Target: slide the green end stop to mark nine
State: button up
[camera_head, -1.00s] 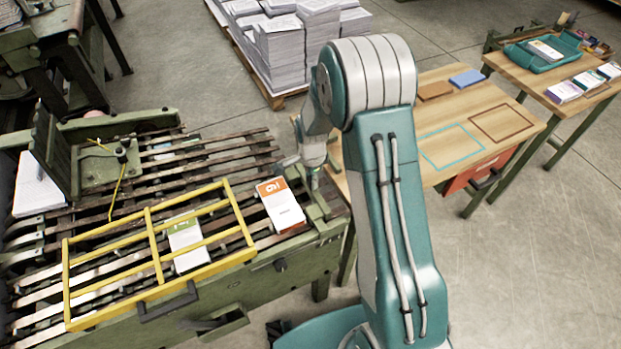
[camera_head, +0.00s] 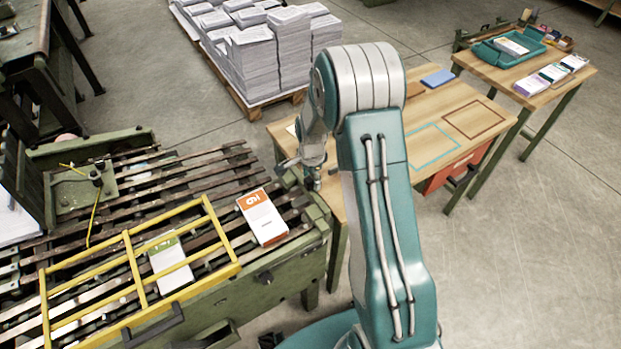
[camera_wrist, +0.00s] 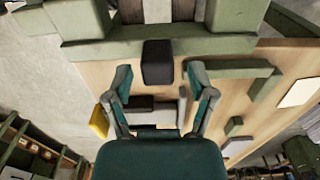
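A green bar (camera_head: 318,214), which looks like the end stop, lies across the right end of the slatted machine bed (camera_head: 265,278) in the head view. In the wrist view a green bar (camera_wrist: 215,44) crosses the top, with a black block-shaped knob (camera_wrist: 157,62) on its near side. My gripper (camera_wrist: 162,80) is open, its two fingers spread on either side of the knob's line. Nothing is visibly held, and contact with the knob cannot be told. In the head view my gripper (camera_head: 311,180) is beside the bed's right end. No number marks are readable.
A yellow frame (camera_head: 131,262) lies on the bed over a green-topped booklet (camera_head: 168,262). An orange-topped booklet (camera_head: 262,217) lies left of the bar. A wooden table (camera_head: 425,110) stands right of the bed. Paper stacks (camera_head: 250,65) stand behind; floor is clear at right.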

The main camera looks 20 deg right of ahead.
jog(key=shift+a+r, duration=0.1)
notch_tip(320, 180, up, 12)
dwell(0.5)
